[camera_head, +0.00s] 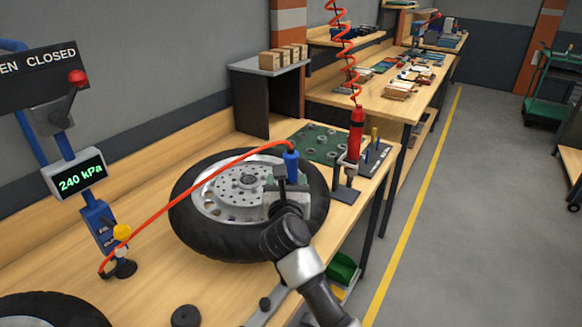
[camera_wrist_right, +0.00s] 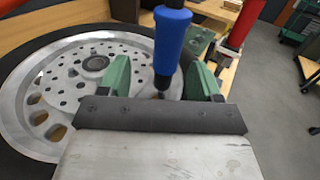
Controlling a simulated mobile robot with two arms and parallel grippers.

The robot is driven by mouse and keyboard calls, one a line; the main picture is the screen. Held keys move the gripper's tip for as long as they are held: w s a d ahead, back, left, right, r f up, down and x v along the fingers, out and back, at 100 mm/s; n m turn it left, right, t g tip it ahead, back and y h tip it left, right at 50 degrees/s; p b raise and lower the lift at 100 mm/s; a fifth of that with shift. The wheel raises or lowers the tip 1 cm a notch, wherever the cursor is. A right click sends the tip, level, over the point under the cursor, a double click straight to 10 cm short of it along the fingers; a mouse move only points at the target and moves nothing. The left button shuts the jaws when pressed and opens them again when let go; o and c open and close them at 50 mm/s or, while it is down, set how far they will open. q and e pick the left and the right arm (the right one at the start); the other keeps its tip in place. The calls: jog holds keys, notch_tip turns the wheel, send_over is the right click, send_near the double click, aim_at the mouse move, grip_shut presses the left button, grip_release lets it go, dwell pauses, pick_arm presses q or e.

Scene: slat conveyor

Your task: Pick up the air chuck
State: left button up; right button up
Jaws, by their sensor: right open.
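The air chuck (camera_head: 291,160) is a blue handle at the end of an orange hose (camera_head: 205,187). It stands upright over the right part of the wheel (camera_head: 248,182), on the rim side. In the right wrist view the blue chuck (camera_wrist_right: 171,45) is between the two green fingers of my right gripper (camera_wrist_right: 160,82). The fingers are apart on either side of it, with gaps visible. In the head view my right gripper (camera_head: 287,190) is just in front of and below the chuck. The chuck's lower tip is hidden behind the gripper body. My left gripper is not in view.
A red screwdriver (camera_head: 355,132) on a red coil hangs over a stand right of the wheel. A gauge post reading 240 kPa (camera_head: 80,180) stands left. A black puck (camera_head: 186,316) lies at the front. A second tire (camera_head: 52,310) is at the lower left.

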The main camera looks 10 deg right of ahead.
aim_at(291, 174)
jog(key=shift+x, duration=0.9)
jog(key=x, duration=0.2)
jog(key=p+x, duration=0.1)
jog(key=x, duration=0.1)
jog(key=shift+s+d+r, duration=0.1)
jog(key=shift+d, duration=0.3)
jog(key=shift+w+d, duration=0.15)
jog(key=shift+w, duration=0.35)
jog(key=shift+c, duration=0.5)
jog(key=c, duration=1)
jog(key=shift+c, duration=0.2)
